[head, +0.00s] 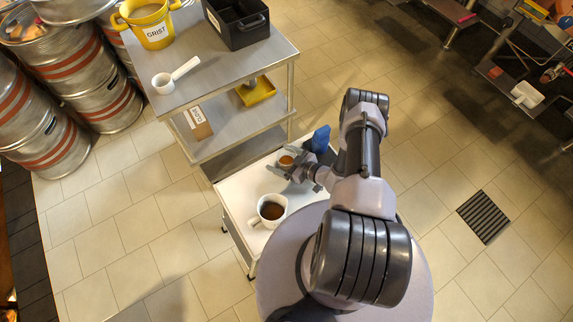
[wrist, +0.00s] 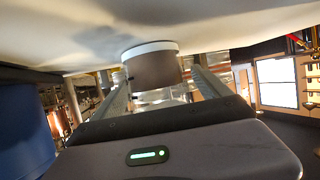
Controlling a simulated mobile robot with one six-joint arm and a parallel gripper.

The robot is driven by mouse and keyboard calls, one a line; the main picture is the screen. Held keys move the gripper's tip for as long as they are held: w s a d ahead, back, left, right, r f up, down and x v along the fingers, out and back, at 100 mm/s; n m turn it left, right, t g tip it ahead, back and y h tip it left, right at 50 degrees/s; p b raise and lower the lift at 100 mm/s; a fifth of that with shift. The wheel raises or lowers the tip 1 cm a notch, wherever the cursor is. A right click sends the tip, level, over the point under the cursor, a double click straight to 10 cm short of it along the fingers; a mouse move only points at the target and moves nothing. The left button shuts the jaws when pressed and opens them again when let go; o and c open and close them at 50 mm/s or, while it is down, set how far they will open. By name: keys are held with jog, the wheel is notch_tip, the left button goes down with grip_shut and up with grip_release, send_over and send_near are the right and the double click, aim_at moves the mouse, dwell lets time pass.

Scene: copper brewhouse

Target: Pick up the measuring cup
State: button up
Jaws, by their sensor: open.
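A small cup with brown contents (head: 286,161) stands on the low white-topped cart (head: 238,190). My gripper (head: 290,170) is low over that cart, open, with its fingers around this cup. In the wrist view, which looks upside down, the cup (wrist: 154,70) sits between the fingers, with a gap on at least the right side. Its clear part shows beyond the brown. A larger white handled cup of brown liquid (head: 269,211) stands nearer the cart's front. A white cup with a long straight handle (head: 164,82) lies on the steel cart. Nothing marks which is the measuring cup.
A blue object (head: 320,139) stands close beside my gripper. The steel cart (head: 215,75) holds a yellow GRIST bucket (head: 152,24) and a black bin (head: 237,22), with a box and yellow tray lower down. Kegs (head: 100,90) stand left. A floor drain (head: 483,217) lies right.

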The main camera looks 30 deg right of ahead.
jog(key=shift+w+a, duration=0.1)
jog(key=shift+w, duration=0.05)
jog(key=c, duration=1.6)
